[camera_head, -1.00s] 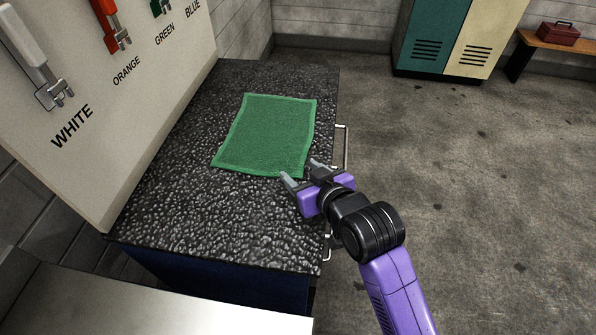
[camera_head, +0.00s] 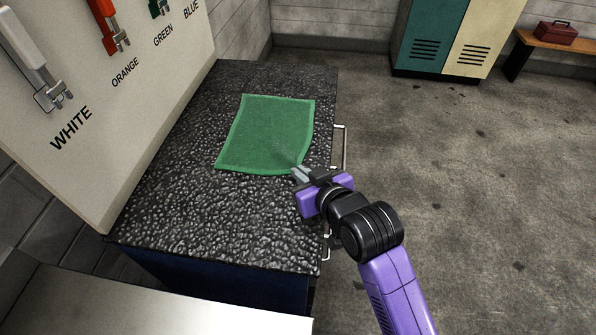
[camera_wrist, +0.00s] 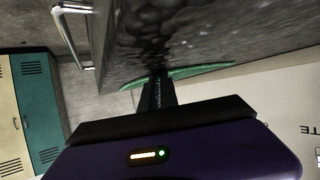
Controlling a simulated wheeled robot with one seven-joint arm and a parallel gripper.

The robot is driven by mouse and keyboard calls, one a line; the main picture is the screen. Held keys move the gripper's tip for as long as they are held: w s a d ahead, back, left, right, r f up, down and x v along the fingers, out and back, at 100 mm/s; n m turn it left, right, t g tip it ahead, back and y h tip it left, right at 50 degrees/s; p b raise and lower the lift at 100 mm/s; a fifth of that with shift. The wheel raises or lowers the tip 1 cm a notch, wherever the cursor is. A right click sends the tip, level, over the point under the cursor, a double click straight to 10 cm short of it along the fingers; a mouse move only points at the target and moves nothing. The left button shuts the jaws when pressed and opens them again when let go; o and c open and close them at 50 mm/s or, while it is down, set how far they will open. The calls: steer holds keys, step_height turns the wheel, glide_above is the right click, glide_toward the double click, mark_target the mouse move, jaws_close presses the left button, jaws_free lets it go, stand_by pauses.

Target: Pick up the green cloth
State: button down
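The green cloth (camera_head: 267,133) lies spread on the dark, bumpy top of the cabinet (camera_head: 210,220). My gripper (camera_head: 299,173) is at the cloth's near right corner, low over the top. Its two fingers are together, pinching the corner, and the cloth has small creases there. In the wrist view the closed fingers (camera_wrist: 159,88) have the edge of the green cloth (camera_wrist: 195,71) showing on both sides of them. The pinched bit itself is hidden between the fingers.
A tool board (camera_head: 110,110) with labelled hanging clamps stands along the left of the cabinet. A metal handle (camera_head: 344,148) sticks out on the cabinet's right side. A pale metal surface (camera_head: 130,305) is at the front. The floor to the right is clear.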

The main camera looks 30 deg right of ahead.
step_height(320, 180, up, 12)
steer(key=p, duration=0.9)
step_height(320, 180, up, 27)
stand_by(0.4)
steer(key=shift+s, duration=0.1)
